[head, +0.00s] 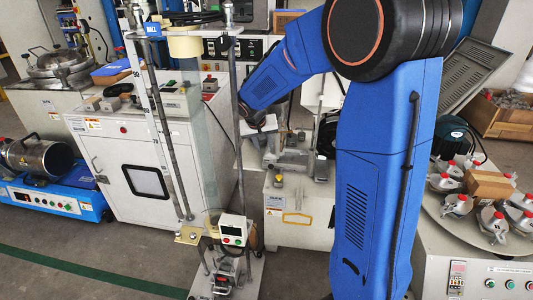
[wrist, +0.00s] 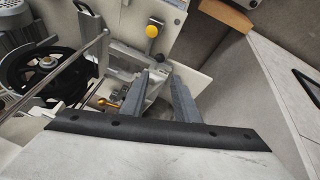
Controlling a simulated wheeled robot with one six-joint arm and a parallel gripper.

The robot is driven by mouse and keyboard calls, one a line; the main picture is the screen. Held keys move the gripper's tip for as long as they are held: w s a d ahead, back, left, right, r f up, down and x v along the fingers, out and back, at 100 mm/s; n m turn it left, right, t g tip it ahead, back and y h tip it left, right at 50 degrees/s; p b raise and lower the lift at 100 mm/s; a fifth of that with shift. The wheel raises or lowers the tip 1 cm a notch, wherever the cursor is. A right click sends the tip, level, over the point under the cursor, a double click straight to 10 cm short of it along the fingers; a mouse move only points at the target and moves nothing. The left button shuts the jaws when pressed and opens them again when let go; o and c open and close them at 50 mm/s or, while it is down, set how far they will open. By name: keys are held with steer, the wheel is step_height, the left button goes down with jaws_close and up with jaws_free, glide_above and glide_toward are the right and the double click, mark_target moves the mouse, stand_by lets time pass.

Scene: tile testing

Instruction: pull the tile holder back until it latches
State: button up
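My gripper (wrist: 161,84) shows in the wrist view as two grey fingers with a gap between them, and I see nothing clearly held. Just beyond the fingertips is a pale machine with a light metal frame (wrist: 124,53), rails and a brass-coloured part (wrist: 108,102). I cannot tell for sure which part is the tile holder. In the head view my gripper is small and reaches down beside the metal fixture (head: 290,158) on top of the low white machine (head: 291,232). Contact with the fixture cannot be made out.
A black pulley wheel (wrist: 38,80) and a yellow knob (wrist: 152,31) are close to the gripper. In the head view a tall rod stand (head: 240,160) is left of the fixture. A round table (head: 448,222) with several metal pieces is at right. Grey floor is open at front left.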

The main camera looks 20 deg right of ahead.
steer(key=v, duration=0.2)
steer(key=shift+a+r, duration=0.1)
steer(key=shift+r, duration=0.15)
steer(key=s+a+r+n+y, duration=0.1)
steer(key=s+r, duration=0.2)
steer(key=s, duration=1.6)
steer(key=s+a+r+n+t+y, duration=0.1)
steer(key=s+r+n+y, duration=0.1)
steer(key=s, duration=1.7)
steer(key=shift+a+r+n+y, duration=0.25)
steer(key=shift+r+n+y, duration=0.05)
steer(key=shift+r, duration=0.35)
